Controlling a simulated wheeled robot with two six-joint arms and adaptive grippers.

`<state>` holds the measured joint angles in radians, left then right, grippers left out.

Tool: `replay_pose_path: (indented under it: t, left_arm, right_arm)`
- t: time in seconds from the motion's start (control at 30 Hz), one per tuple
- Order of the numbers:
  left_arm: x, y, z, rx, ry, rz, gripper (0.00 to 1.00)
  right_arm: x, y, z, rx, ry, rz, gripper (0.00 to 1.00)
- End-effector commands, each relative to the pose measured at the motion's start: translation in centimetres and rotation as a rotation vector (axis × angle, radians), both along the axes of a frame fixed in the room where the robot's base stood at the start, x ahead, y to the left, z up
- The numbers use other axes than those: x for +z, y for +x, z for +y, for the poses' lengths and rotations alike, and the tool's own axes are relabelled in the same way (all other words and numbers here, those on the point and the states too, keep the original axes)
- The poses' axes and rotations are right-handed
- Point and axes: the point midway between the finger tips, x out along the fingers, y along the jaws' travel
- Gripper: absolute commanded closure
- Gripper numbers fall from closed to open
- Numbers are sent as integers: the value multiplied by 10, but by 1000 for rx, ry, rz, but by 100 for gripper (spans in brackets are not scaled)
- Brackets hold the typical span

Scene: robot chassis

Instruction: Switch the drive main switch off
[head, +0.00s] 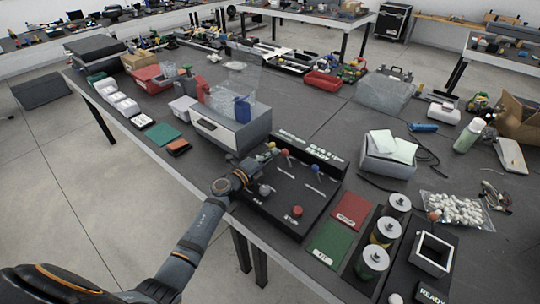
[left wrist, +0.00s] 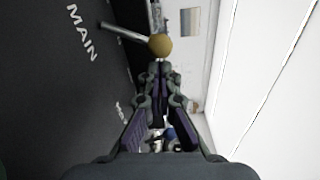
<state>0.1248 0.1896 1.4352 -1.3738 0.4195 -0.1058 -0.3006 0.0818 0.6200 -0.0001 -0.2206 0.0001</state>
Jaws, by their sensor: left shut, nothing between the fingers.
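The black control panel (head: 285,195) lies on the table edge with levers, a red stop button (head: 297,211) and a raised back strip reading READY. The main switch is a metal lever with a yellow knob (left wrist: 160,45), beside the label MAIN in the left wrist view; its yellow knob (head: 271,146) also shows in the head view. A lever with a blue knob (head: 285,152) stands to its right. My left gripper (left wrist: 158,75) is shut and empty, its tips close to the yellow knob; contact cannot be told. In the head view the left gripper (head: 258,160) is over the panel's left side.
A grey box (head: 230,130) with clear sheets stands behind the panel. Red (head: 351,210) and green (head: 329,243) plates and several cylinders (head: 385,232) stand to the right. A white box (head: 388,158) is further back.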

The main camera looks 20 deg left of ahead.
Motion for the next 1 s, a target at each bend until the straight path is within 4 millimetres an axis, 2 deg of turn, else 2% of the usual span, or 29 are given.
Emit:
replay_pose_path:
  t: [0.67,1.0]
  left_arm:
    - [7,2,6,0,-98,35,100]
    - [17,6,16,1,-250,92,100]
  right_arm:
    - [13,0,2,-1,2,0,60]
    - [34,0,3,-1,3,-1,60]
